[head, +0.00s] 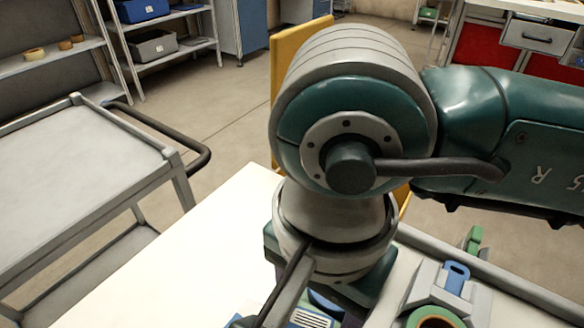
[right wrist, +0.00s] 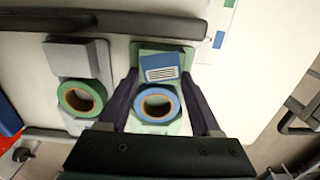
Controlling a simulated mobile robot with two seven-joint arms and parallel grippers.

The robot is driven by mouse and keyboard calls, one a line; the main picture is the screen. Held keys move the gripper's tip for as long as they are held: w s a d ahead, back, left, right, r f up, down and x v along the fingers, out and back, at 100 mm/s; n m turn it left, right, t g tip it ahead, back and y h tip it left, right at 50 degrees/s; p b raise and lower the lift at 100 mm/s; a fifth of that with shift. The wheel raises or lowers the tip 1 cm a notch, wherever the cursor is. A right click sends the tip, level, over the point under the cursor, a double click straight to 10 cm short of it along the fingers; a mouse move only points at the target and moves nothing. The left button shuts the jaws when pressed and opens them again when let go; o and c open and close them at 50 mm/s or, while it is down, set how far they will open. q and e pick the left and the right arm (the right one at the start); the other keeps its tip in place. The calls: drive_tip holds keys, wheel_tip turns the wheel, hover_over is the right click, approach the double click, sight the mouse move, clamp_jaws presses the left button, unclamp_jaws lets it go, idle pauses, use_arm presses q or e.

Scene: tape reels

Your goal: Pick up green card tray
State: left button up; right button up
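In the right wrist view, a pale green tray (right wrist: 172,127) holds a blue tape reel (right wrist: 141,106) and a blue block with a white striped label (right wrist: 160,70). My right gripper (right wrist: 160,75) has its two dark fingers apart, one along each side of this tray. I see no clear contact with its sides. In the head view, my right arm hides most of this tray, and only part of the gripper (head: 285,295) shows at the bottom edge. My left gripper is in neither view.
Left of the tray in the right wrist view stands a pale grey holder (right wrist: 75,58) with a green tape reel (right wrist: 66,96). A dark bar (right wrist: 100,22) runs behind both. A grey cart (head: 80,175) stands left of the white table (head: 170,270), whose left part is bare.

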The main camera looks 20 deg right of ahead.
drive_tip(key=c, duration=0.9)
clamp_jaws()
drive_tip(key=shift+r, duration=0.15)
